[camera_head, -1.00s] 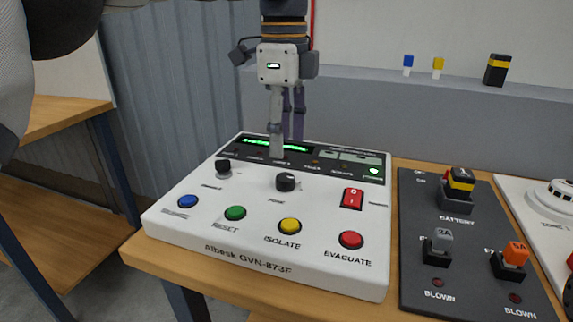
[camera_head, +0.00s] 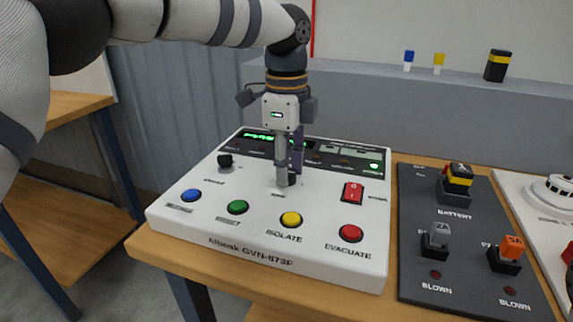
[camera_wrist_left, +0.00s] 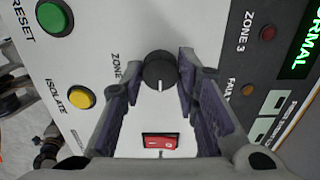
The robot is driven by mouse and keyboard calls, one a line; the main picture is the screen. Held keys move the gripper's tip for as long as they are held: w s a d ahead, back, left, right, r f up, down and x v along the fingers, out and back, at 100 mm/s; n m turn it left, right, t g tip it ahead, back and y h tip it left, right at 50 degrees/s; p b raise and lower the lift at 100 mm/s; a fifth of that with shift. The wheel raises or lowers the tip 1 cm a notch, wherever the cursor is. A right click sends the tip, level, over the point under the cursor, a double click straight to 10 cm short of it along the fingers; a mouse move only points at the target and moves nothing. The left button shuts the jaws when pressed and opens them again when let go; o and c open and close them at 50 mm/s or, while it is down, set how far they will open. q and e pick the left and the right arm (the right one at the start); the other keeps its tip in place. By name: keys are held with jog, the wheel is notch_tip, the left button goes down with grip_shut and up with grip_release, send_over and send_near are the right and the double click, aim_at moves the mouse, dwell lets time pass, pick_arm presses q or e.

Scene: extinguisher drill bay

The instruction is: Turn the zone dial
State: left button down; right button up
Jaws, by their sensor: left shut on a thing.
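The zone dial (camera_wrist_left: 159,70) is a black round knob with a white pointer line, beside the ZONE lettering on the white panel (camera_head: 205,226). In the wrist view it sits between the two fingers of my left gripper (camera_wrist_left: 160,76). In the head view my left gripper (camera_head: 288,178) comes down onto the panel from above, and its fingers hide most of the dial (camera_head: 292,180). The gripper is shut on the dial. My right gripper is not in view.
A second black knob (camera_head: 225,160) stands to the left. A red rocker switch (camera_head: 352,192) is to the right. Blue, green, yellow and red buttons (camera_head: 351,232) line the front. A dark battery and fuse board (camera_head: 430,272) lies beside the panel.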

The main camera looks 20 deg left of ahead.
pick_arm(q)
jog(key=c, duration=2.4)
grip_release()
jog(key=shift+r+n, duration=0.1)
jog(key=shift+n, duration=0.2)
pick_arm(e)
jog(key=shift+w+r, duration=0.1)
pick_arm(q)
jog(key=c, duration=2.4)
grip_release()
jog(key=n, duration=0.2)
jog(key=shift+n+p, duration=0.4)
jog(key=c, duration=2.4)
grip_release()
jog(key=n, duration=0.4)
jog(key=shift+n, duration=0.3)
jog(key=c, duration=2.4)
grip_release()
jog(key=n, duration=0.5)
jog(key=shift+p, duration=0.35)
jog(key=c, duration=2.4)
grip_release()
jog(key=shift+n, duration=2.4)
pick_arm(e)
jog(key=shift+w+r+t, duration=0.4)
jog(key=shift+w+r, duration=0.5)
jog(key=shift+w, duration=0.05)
pick_arm(q)
jog(key=c, duration=2.4)
grip_release()
